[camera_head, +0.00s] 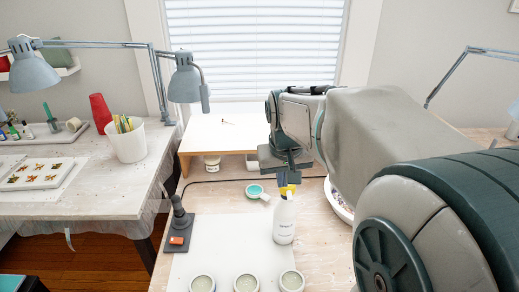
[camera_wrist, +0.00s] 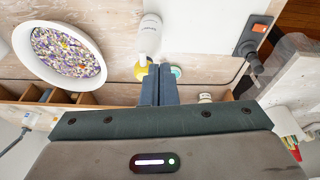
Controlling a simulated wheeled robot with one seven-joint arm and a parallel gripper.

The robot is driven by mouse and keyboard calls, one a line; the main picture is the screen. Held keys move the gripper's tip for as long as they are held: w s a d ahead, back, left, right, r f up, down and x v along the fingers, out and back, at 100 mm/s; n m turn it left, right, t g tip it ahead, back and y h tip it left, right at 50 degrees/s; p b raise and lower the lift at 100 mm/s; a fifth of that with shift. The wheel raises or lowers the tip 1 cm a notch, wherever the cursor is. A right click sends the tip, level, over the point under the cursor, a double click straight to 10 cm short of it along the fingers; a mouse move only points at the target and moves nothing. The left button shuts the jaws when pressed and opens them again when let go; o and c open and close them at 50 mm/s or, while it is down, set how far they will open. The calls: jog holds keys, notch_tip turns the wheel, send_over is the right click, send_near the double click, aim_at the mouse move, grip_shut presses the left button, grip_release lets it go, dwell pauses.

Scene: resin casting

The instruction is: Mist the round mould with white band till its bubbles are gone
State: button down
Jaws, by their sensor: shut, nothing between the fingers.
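A white spray bottle (camera_head: 284,222) with a yellow head stands upright on the bench at the back right of a white mat. It also shows in the wrist view (camera_wrist: 149,38), its yellow head (camera_wrist: 140,71) beside my fingertips. My gripper (camera_head: 289,184) points down just above the bottle's head. Its fingers (camera_wrist: 160,85) are shut with nothing between them. Three round moulds stand in a row at the head view's bottom edge: left (camera_head: 202,284), middle (camera_head: 246,284) and right (camera_head: 292,281). All have pale rims; I cannot tell band colours or bubbles apart.
A dark stand with an orange switch (camera_head: 177,240) is left of the mat (camera_head: 220,225). A teal-filled cup (camera_head: 254,191) sits behind the bottle. A white bowl of coloured bits (camera_wrist: 65,55) is partly hidden by my arm. A raised wooden shelf (camera_head: 225,133) stands behind.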

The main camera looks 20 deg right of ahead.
notch_tip(320, 180, up, 2)
jog(key=r+m, duration=0.1)
send_over(288, 190)
jog(key=s, duration=0.1)
jog(key=shift+d+f+p, duration=0.1)
jog(key=shift+f+p, duration=0.15)
jog(key=shift+p, duration=0.2)
jog(key=x, duration=0.4)
jog(key=p+x, duration=0.1)
jog(key=x, duration=0.3)
jog(key=p+x, duration=0.1)
jog(key=x, duration=0.3)
jog(key=shift+s+a+f, duration=0.25)
jog(key=shift+f, duration=0.8)
